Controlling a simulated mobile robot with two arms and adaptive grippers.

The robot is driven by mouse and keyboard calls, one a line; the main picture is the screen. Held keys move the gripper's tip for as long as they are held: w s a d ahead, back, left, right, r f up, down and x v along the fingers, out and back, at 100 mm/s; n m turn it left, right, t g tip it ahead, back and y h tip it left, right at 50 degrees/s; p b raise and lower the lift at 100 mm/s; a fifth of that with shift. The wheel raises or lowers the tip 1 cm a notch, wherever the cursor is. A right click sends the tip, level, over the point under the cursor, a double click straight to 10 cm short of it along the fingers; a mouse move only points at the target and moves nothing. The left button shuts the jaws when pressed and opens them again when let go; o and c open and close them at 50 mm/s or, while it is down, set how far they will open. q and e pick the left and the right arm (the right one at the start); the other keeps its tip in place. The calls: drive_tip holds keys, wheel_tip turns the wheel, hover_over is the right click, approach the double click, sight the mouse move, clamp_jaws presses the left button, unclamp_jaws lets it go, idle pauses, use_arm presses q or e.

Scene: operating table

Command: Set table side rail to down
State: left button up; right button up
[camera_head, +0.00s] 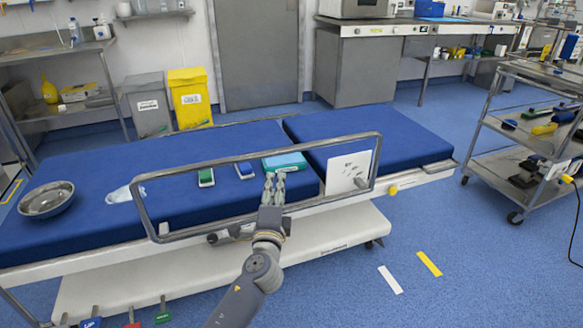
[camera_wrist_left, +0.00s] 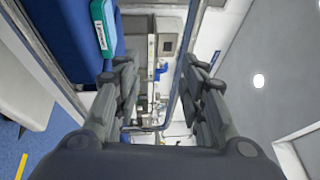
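The table side rail (camera_head: 215,163) is a grey metal loop on the near long side of the operating table (camera_head: 100,158). It stands raised, its top bar above the blue mattress edge. My left gripper (camera_head: 275,178) is in front of the rail, its fingertips just below the top bar in the head view. In the left wrist view, the fingers of the left gripper (camera_wrist_left: 160,75) are spread apart. A bar of the rail (camera_wrist_left: 188,45) runs between them, nearer the right finger. I cannot tell whether they touch. My right gripper is not in view.
On the mattress lie a steel bowl (camera_head: 47,199), a clear mask-like item (camera_head: 124,193), a green device (camera_head: 206,177), a blue device (camera_head: 244,170) and a teal box (camera_head: 284,162). A white panel (camera_head: 347,172) is at the rail's right end.

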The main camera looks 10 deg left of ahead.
sight(279, 152)
use_arm(q)
drive_tip(key=shift+t, duration=0.4)
drive_tip(key=w+r, duration=0.1)
drive_tip(key=w, duration=0.2)
drive_tip(key=w+a+r+b, duration=0.1)
drive_tip(key=w+r, duration=0.1)
drive_tip(key=w, duration=0.1)
drive_tip(key=w+r, duration=0.2)
drive_tip(key=w, duration=0.1)
drive_tip(key=shift+w+a+b, duration=0.1)
drive_tip(key=shift+a+b, duration=0.1)
drive_tip(key=shift+b, duration=0.1)
drive_tip(key=shift+w+a, duration=0.1)
drive_tip(key=shift+w, duration=0.4)
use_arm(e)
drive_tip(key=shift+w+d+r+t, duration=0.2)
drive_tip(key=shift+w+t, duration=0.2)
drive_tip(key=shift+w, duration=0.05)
use_arm(q)
drive_tip(key=shift+r, duration=0.1)
clamp_jaws()
